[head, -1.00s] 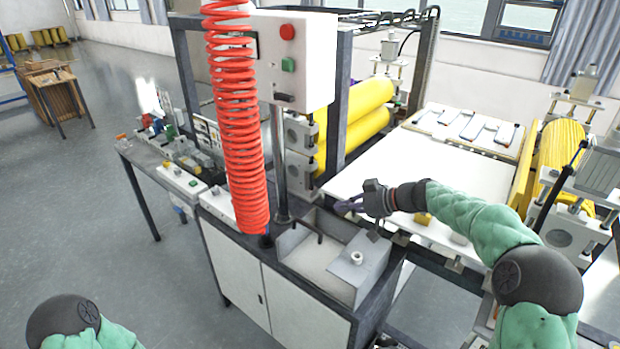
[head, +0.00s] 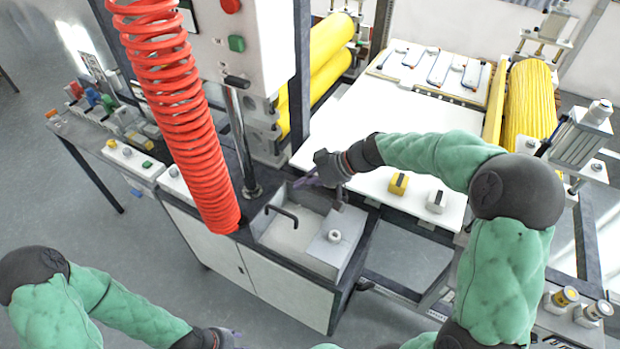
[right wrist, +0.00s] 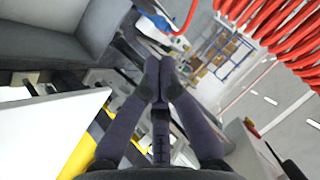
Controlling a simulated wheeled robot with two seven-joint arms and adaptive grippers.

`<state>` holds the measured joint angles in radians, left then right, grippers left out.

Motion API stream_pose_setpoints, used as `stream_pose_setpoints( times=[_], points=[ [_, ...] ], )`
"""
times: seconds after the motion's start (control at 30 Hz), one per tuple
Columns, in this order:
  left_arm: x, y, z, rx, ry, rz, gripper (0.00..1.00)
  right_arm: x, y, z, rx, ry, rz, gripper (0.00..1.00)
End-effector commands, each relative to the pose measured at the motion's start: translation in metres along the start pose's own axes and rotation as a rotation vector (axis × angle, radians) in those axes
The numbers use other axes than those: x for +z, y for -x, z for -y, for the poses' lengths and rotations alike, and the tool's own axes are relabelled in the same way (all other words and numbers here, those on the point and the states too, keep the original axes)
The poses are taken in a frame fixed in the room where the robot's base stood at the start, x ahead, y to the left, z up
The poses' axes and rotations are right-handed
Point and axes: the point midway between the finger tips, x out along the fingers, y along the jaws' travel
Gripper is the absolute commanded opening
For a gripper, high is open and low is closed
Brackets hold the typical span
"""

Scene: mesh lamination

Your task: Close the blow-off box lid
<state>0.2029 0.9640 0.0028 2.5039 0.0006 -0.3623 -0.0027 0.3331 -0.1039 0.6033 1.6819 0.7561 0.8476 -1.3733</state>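The blow-off box (head: 352,262) is a pale, grey-walled box set in the cabinet top. A dark U-shaped handle (head: 284,214) shows at its left side over a pale surface; I cannot tell for sure which panel is the lid. A grey block with a white knob (head: 334,236) sits at its right. My right gripper (head: 303,183) is over the box's far edge, behind the handle and apart from it. In the right wrist view its fingertips (right wrist: 159,65) are together with nothing between them. My left gripper (head: 238,340) is at the bottom edge, small and partly cut off.
A red coiled hose (head: 180,120) hangs just left of the box, by a post and control box (head: 240,45). Behind is the white laminator table (head: 350,120) with yellow rollers (head: 530,100). A side table (head: 120,160) with small parts stands left.

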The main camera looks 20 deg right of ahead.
Motion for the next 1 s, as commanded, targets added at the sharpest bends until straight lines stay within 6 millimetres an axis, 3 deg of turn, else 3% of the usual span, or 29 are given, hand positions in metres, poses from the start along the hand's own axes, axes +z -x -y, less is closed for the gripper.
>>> stream_pose_setpoints(
  times=[0.27,0.4,0.6,1.0],
  points=[
    [-0.001,0.000,0.000,0.000,0.000,-0.001,0.40,0.000,-0.052,0.001,-0.002,0.001,0.001,0.00],
    [-0.001,-0.002,0.001,0.000,0.000,-0.001,0.40,0.015,-0.065,0.000,0.000,-0.003,0.000,0.00],
    [-0.001,-0.002,0.001,0.000,0.000,-0.001,0.40,0.026,-0.076,0.000,0.001,0.000,-0.001,0.00],
    [-0.001,-0.003,0.001,0.000,0.000,-0.001,0.40,0.028,-0.077,0.000,0.002,0.001,-0.001,0.00]
  ],
)
